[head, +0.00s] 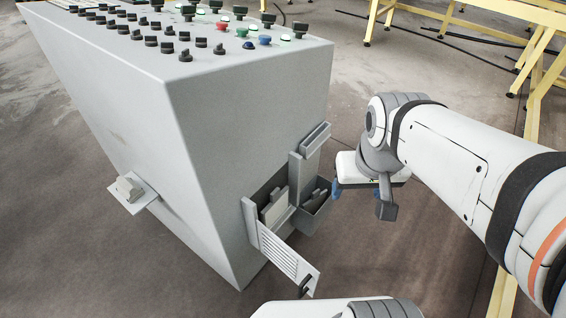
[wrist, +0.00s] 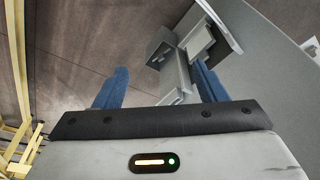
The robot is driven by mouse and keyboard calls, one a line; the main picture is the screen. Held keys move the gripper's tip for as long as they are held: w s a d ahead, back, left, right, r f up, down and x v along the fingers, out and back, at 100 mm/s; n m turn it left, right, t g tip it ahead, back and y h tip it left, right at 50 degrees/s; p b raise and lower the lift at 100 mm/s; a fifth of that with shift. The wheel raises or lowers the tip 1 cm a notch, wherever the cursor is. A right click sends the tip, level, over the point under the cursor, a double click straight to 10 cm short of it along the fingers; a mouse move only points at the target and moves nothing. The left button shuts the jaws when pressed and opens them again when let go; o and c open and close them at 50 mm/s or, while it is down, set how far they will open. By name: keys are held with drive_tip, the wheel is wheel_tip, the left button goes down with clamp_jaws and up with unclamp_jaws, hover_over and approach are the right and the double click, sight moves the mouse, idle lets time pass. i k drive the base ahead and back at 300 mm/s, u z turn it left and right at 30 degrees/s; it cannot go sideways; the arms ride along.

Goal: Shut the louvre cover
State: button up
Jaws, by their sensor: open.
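The louvre cover (head: 284,256) is a light grey slatted panel low on the narrow face of the grey cabinet (head: 255,130). It stands open, swung out from the opening, with a black handle (head: 306,286) at its outer end. Behind it, the opening (head: 267,190) shows a light block inside. My gripper (head: 360,195) is to the right of the opening, beside a small grey open box (head: 316,207), apart from the cover. In the wrist view my two blue fingers (wrist: 160,68) are spread with nothing held between them. I cannot clearly pick out the cover there.
A grey upright holder (head: 311,150) stands above the small box, between the opening and my gripper. A white plate with a lever (head: 129,189) sticks out of the cabinet's left side. Knobs and buttons cover the top. Yellow frames (head: 535,50) stand behind; the floor nearby is clear.

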sight(302, 274)
drive_tip(key=z, duration=0.1)
drive_tip(key=k, duration=0.5)
drive_tip(key=u, duration=2)
drive_tip(key=k, duration=0.1)
drive_tip(key=z, duration=0.3)
